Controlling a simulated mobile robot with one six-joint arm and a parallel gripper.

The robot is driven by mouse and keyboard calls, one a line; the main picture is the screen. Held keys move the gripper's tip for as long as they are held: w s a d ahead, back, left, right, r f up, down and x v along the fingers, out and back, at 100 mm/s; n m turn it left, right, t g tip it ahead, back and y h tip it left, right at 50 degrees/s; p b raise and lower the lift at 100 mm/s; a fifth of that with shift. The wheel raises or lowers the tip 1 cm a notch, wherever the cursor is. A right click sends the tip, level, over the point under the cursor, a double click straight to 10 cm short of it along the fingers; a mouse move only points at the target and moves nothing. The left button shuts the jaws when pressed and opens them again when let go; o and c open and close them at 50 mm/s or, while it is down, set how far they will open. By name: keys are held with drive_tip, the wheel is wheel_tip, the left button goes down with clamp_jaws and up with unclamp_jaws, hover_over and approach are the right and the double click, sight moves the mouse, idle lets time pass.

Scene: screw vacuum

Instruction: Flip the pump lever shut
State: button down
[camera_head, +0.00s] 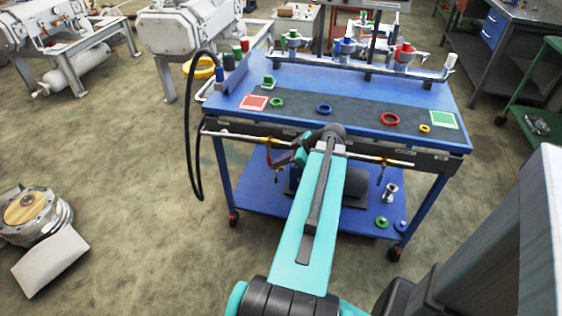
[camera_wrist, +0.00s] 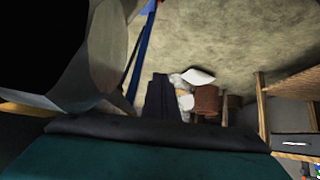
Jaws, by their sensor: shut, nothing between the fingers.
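A dark, pump-like body (camera_head: 350,190) sits on the lower shelf, partly hidden behind my arm. My gripper (camera_wrist: 160,97) is shut and empty, a dark shape low in the wrist view. In the head view its tips are mostly hidden near the pipe and red handle; contact cannot be told.
The cart top holds coloured rings, including a red one (camera_head: 390,119), and a manifold (camera_head: 350,65) with coloured knobs. A black hose (camera_head: 190,130) loops down at the cart's left. A metal flanged part (camera_head: 35,215) lies on the floor at left. Floor between is clear.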

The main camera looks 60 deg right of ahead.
drive_tip(key=v, duration=1.3)
drive_tip(key=shift+s+r, duration=0.25)
drive_tip(key=shift+r, duration=0.05)
idle(0.3)
